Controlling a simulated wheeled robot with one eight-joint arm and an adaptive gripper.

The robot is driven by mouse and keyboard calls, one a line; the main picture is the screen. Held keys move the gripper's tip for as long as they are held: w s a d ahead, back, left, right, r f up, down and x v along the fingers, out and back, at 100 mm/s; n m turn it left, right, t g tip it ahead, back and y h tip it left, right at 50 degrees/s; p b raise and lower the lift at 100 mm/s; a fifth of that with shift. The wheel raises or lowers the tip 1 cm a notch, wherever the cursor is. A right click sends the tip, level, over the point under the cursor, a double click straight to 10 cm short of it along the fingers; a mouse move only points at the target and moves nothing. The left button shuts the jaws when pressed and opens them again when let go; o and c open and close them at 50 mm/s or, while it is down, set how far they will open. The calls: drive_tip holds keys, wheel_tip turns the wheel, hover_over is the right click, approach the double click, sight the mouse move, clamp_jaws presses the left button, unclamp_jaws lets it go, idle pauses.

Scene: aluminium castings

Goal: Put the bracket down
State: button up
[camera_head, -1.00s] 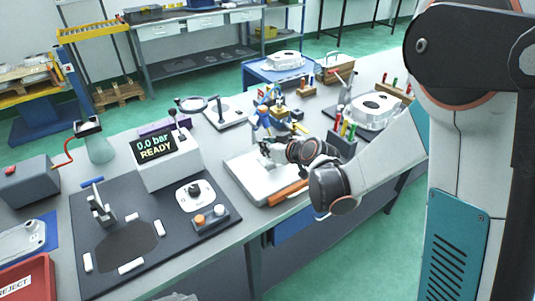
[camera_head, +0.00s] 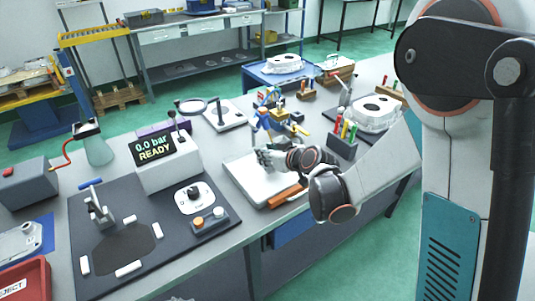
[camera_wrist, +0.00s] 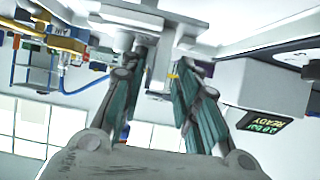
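My gripper (camera_head: 264,158) is low over the white plate (camera_head: 248,180) on the bench, pointing left in the head view. In the wrist view the two teal-padded fingers (camera_wrist: 167,65) stand a little apart with a pale grey metal piece, the bracket (camera_wrist: 162,76), between their tips. In the head view the bracket is small and mostly hidden by the fingers. I cannot tell whether its underside touches the plate.
The pressure tester (camera_head: 166,163) reading "0.0 bar READY" stands left of the plate. An orange-handled tool (camera_head: 287,196) lies at its front edge. A red reject bin (camera_head: 38,275) is front left.

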drive_tip(key=p+v, duration=0.3)
drive_tip(key=v, duration=0.9)
drive_tip(key=s+d+r+m+g+h, duration=0.1)
drive_tip(key=s+d+r+m+h, duration=0.2)
drive_tip(key=s+d, duration=0.4)
drive_tip(key=s+d+r+m+g+h, duration=0.2)
drive_tip(key=s+d+r, duration=0.4)
drive_tip(key=s, duration=0.9)
drive_tip(key=shift+d+m+h, duration=0.4)
drive_tip(key=shift+m+h, duration=0.5)
